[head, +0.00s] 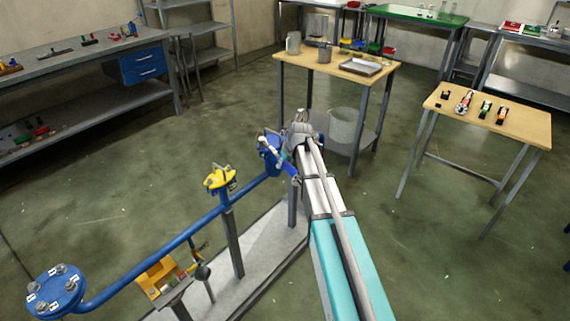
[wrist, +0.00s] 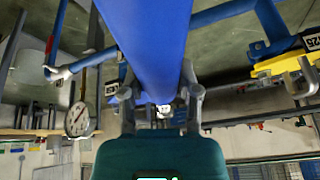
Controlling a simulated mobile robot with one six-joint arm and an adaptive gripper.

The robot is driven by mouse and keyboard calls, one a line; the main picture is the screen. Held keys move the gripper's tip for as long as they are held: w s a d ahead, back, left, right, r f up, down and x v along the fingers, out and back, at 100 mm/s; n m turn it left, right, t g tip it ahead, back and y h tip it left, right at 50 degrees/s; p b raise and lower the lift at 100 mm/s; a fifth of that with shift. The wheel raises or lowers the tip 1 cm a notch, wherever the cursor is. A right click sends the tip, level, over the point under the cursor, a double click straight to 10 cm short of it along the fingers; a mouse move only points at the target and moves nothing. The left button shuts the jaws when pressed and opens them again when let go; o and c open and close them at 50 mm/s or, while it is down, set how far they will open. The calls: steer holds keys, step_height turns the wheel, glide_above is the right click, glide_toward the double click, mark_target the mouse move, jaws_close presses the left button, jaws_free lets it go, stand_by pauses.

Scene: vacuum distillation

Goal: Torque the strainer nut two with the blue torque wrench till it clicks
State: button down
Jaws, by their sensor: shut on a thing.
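My gripper (wrist: 158,98) is shut on the blue torque wrench (wrist: 150,40); the wrench's thick blue bar runs between the fingers and up out of the wrist view. In the head view my arm reaches to the end of the blue pipe, where a blue bar (head: 284,170) shows beside my wrist; I cannot tell wrench from pipe fitting there. A blue round flange (head: 57,291) with several bolts and small labels stands at the lower left, apart from my gripper. I cannot read which is nut two. The wrench's working end is hidden, and no nut contact shows.
The blue pipe (head: 150,248) runs along the stand, with a yellow valve (head: 221,179) on it and an orange-yellow box (head: 160,279) below. A gauge (wrist: 79,119) shows in the wrist view. A wooden-topped table (head: 335,64) and a grey bucket (head: 346,127) stand beyond.

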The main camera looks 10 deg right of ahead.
steer(key=shift+s+a+m+h, duration=0.2)
steer(key=shift+a+m, duration=0.3)
steer(key=shift+a, duration=0.25)
steer(key=shift+s+a+m+h, duration=0.1)
steer(key=shift+a+m+h, duration=0.1)
steer(key=shift+a+m, duration=0.4)
steer(key=shift+w+d+n+y, duration=0.2)
steer(key=shift+d+n, duration=0.4)
steer(key=shift+d, duration=0.2)
steer(key=shift+w+d+n+y, duration=0.15)
steer(key=shift+d+n+y, duration=0.05)
steer(key=shift+d+n, duration=0.5)
steer(key=shift+d, duration=0.1)
steer(key=shift+w+d+n+y, duration=0.25)
steer(key=shift+d+n, duration=0.2)
steer(key=shift+d, duration=0.25)
steer(key=shift+w+d+n+y, duration=0.15)
steer(key=shift+w+d+n, duration=0.25)
steer(key=shift+d, duration=0.3)
steer(key=shift+d, duration=0.1)
